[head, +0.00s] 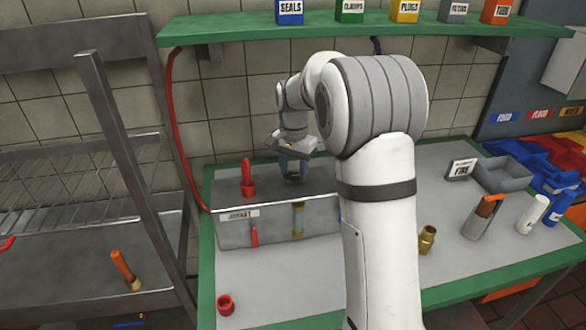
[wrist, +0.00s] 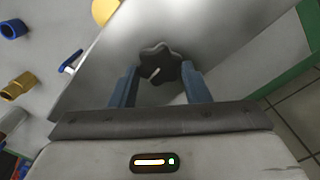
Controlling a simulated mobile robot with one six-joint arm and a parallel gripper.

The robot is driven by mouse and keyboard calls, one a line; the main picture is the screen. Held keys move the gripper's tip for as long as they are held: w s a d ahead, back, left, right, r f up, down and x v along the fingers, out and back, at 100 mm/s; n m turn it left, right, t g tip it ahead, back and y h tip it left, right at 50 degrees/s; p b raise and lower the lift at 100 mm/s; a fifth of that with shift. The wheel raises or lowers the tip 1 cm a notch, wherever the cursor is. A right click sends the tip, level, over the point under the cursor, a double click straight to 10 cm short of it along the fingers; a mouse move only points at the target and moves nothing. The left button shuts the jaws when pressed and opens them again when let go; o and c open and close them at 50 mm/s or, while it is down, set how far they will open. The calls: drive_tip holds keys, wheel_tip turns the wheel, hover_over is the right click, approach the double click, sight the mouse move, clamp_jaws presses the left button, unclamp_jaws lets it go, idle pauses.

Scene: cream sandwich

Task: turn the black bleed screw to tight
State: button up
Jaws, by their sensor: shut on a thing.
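The black bleed screw (wrist: 158,60) is a lobed knob with a white pointer line, set on a grey metal face in the wrist view. My gripper (wrist: 160,72) has its two blue-grey fingers on either side of the knob and is shut on it. The knob is mostly hidden there by the fingers. I cannot read what setting the pointer line marks.
A red fitting (head: 248,180) stands on the box, left of my gripper. A brass fitting (head: 427,238) stands on the right. A green shelf (head: 300,26) hangs above.

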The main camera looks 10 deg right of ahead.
sight(293, 174)
drive_tip(key=shift+m, duration=0.5)
drive_tip(key=o, duration=1)
drive_tip(key=shift+c, duration=0.2)
wheel_tip(293, 174, up, 8)
drive_tip(key=shift+f+b, duration=0.2)
drive_tip(key=shift+b, duration=0.1)
drive_tip(key=shift+r, duration=0.1)
